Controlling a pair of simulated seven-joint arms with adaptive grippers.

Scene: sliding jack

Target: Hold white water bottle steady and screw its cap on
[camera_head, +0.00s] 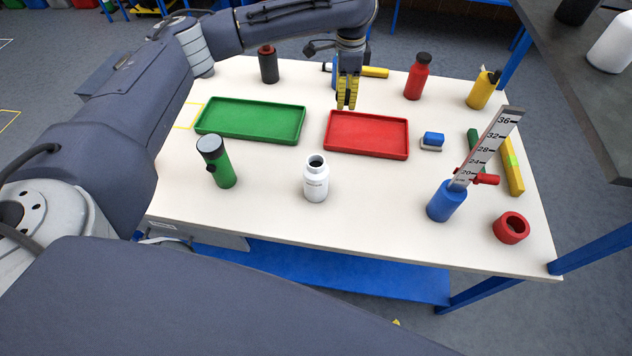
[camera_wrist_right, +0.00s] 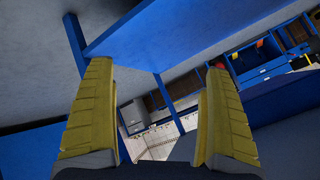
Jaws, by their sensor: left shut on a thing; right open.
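The white water bottle (camera_head: 316,179) stands upright near the front middle of the table in the head view, its dark mouth open at the top. I cannot make out its cap in either view. My left gripper (camera_head: 347,92) points down behind the red tray, beyond the bottle and apart from it. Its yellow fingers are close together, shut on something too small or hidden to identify. My right gripper (camera_wrist_right: 157,66) is open and empty in the right wrist view, its yellow fingers wide apart; the bottle is not in that view.
A green tray (camera_head: 250,121) and a red tray (camera_head: 366,134) lie behind the bottle. A red ring (camera_head: 511,228) lies front right. Table around the white bottle is clear.

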